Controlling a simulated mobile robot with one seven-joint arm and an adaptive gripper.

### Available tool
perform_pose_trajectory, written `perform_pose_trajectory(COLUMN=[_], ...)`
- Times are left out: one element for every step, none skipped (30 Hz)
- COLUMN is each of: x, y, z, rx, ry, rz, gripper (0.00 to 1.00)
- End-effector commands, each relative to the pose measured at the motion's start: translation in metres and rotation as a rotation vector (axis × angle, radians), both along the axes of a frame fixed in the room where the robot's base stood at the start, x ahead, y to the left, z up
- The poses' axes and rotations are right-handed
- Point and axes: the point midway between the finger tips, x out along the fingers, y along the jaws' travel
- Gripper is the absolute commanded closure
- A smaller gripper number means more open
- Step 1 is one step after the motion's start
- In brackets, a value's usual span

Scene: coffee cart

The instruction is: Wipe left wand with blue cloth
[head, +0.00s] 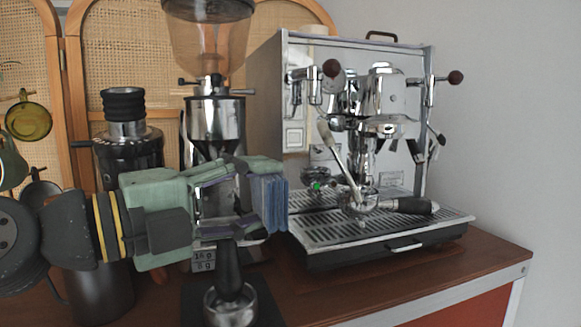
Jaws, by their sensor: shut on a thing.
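My gripper (262,195) reaches in from the left, with green pads, and is shut on a folded blue cloth (271,204). The cloth hangs at the fingertips, just left of the espresso machine's drip tray. The left wand (341,155) is a thin metal tube with a pale grip, slanting down at the left of the machine's front. The cloth appears to be left of the wand and apart from it in the picture; the depth between them is hard to tell. The fingers hide part of the cloth.
The chrome espresso machine (299,95) stands on the brown cart top (475,262). Grinders (214,118) (126,138) stand behind my arm. The front right of the cart top is clear.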

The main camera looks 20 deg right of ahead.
Motion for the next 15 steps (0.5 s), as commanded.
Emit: perform_pose_trajectory(x=[0.0,0.0,0.0,0.0,0.0,0.0,0.0,0.0,0.001,0.001,0.001,0.001,0.001,0.001,0.002], y=[0.0,-0.001,-0.001,-0.002,-0.003,-0.005,-0.007,-0.009,-0.013,-0.015,-0.018,-0.022,-0.025,-0.028,-0.032], z=[0.0,0.0,0.0,0.0,0.0,0.0,0.0,0.0,0.0,-0.001,-0.001,0.0,0.0,-0.001,-0.001], rx=[0.0,0.0,0.0,0.001,0.001,0.001,0.002,0.001,0.001,0.002,0.002,0.001,0.0,0.001,0.001], ry=[0.0,0.0,0.0,0.0,0.0,0.0,0.001,0.0,-0.001,0.0,0.001,0.0,0.0,0.0,0.0], rz=[0.0,0.0,0.0,-0.001,-0.001,-0.001,-0.001,-0.001,-0.001,-0.001,-0.002,-0.001,-0.001,-0.002,-0.001], gripper=[0.99,0.99,0.99,0.99,0.99,0.99,0.99,0.99,0.99,0.99,0.99,0.99,0.99,0.99,0.99])
